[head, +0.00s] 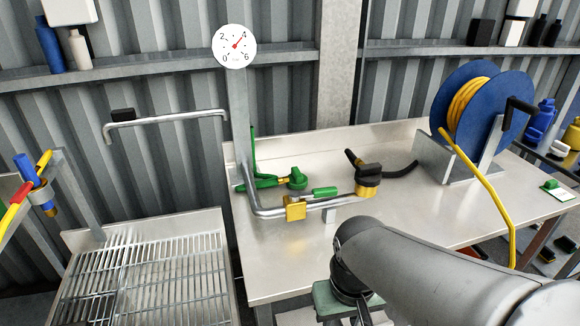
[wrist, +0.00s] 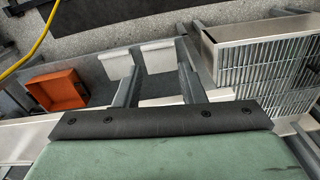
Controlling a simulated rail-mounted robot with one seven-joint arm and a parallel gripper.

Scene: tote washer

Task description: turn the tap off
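A steel pipe (head: 270,212) runs along the bench in the head view. It carries a brass valve block (head: 295,208) with a green lever (head: 325,191) lying roughly along the pipe. A brass valve with a black knob (head: 369,172) sits at the pipe's right end. A green fitting (head: 297,179) lies behind the pipe. My gripper (head: 346,302) is low at the front of the bench, apart from these parts. In the wrist view its green body and black edge fill the bottom. The tap is not visible in the wrist view.
A round gauge (head: 235,46) stands above the pipe, its red needle pointing upper right. A blue reel (head: 474,105) with yellow hose stands right. A slatted rack (head: 150,275) is left. An orange bin (wrist: 57,90) shows in the wrist view. The bench's front middle is clear.

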